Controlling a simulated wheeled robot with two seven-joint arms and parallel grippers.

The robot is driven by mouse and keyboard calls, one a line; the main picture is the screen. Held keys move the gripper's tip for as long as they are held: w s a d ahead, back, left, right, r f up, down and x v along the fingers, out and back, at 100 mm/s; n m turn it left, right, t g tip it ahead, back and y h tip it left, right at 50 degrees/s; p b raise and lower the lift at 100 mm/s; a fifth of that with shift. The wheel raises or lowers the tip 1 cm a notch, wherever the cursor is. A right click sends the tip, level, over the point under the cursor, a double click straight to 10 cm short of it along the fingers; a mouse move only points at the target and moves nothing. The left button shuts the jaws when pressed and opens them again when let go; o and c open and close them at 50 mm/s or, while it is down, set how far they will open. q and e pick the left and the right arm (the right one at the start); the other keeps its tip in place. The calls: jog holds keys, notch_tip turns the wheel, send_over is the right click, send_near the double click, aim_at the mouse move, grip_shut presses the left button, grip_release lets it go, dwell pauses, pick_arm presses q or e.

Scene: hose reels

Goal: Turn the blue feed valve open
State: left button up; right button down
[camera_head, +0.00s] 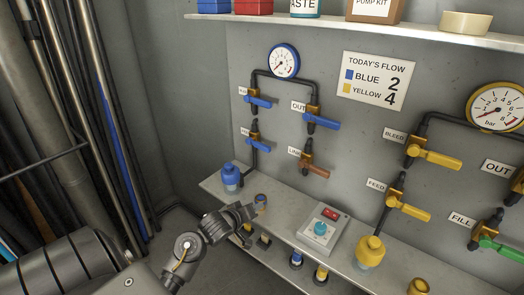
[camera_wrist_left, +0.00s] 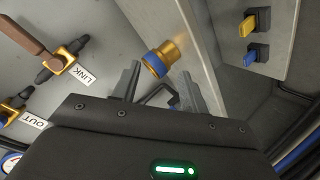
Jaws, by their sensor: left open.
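The lower left blue valve handle (camera_head: 259,145) sits on the left pipe under the blue-rimmed gauge; its label is too small to read surely. It points right, across the vertical pipe. Another blue handle (camera_head: 258,102) is above it, and a blue OUT handle (camera_head: 325,124) is to the right. My left gripper (camera_head: 248,210) is open and empty, low by the shelf, below and apart from the valves. In the left wrist view, a brass fitting with a blue band (camera_wrist_left: 160,60) shows beyond the open fingers (camera_wrist_left: 159,82). My right gripper is not in view.
A brown LINK handle (camera_head: 315,170) is right of the lower blue valve. A blue-capped fitting (camera_head: 230,176), a grey box with a teal knob (camera_head: 321,231) and a yellow fitting (camera_head: 369,251) stand on the lower shelf (camera_head: 290,225). Tall pipes (camera_head: 85,110) stand at left.

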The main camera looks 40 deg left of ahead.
pick_arm(q)
jog(key=w+a+r+n+t, duration=0.3)
jog(key=w+a+r+n, duration=0.1)
jog(key=w+a+r, duration=0.15)
jog(key=n+t+h, duration=0.1)
jog(key=n+t, duration=0.1)
jog(key=n, duration=0.2)
send_near(261, 148)
jog(key=w, duration=1)
jog(key=shift+a+f, duration=0.15)
jog(key=shift+a, duration=0.1)
jog(key=shift+w, duration=0.5)
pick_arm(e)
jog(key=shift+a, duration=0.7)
pick_arm(q)
grip_shut()
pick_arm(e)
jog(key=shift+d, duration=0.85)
